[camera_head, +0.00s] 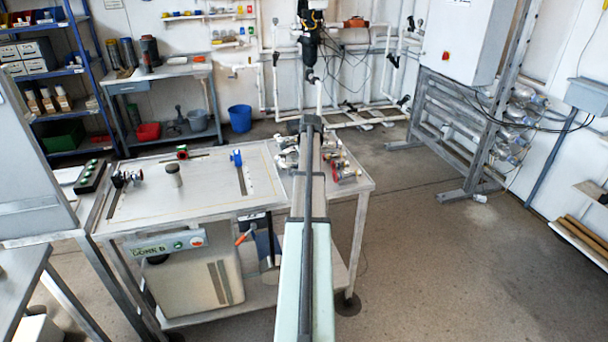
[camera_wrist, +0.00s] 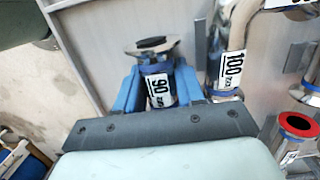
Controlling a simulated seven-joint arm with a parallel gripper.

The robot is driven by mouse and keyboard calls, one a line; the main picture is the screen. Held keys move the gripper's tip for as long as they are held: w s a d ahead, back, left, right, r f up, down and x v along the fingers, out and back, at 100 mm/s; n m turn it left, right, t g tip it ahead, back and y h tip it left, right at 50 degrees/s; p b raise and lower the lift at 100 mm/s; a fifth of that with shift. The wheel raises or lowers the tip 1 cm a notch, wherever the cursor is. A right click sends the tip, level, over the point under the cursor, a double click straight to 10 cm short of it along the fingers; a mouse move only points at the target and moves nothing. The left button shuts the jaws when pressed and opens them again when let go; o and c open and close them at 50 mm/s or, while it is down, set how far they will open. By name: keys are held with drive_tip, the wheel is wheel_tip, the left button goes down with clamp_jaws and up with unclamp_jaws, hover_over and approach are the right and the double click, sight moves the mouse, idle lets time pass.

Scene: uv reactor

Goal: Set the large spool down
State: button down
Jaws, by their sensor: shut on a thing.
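My gripper (camera_wrist: 158,82) is shut on a metal spool (camera_wrist: 160,96), its two blue fingers on either side of the body. The spool has a white label that seems to read 90 and a wide shiny flange with a dark centre. I cannot tell whether it touches the metal tabletop behind it. Another metal spool (camera_wrist: 230,78), labelled 100, is close to the right of the gripper in the wrist view. In the head view my arm hides the gripper and the held spool at the right end of the workbench (camera_head: 222,196).
A red-faced flanged part (camera_wrist: 297,125) is at the lower right of the wrist view. Metal fittings (camera_head: 287,158) crowd the bench beside my arm, with more (camera_head: 342,170) to its right. A blue part (camera_head: 237,158) and a grey cylinder (camera_head: 174,174) stand farther left, with bare bench around them.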

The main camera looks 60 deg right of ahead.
drive_tip(key=c, duration=1)
unclamp_jaws()
drive_tip(key=shift+f, duration=0.1)
drive_tip(key=shift+o, duration=0.2)
wheel_tip(320, 180, up, 12)
drive_tip(key=s+d, duration=0.1)
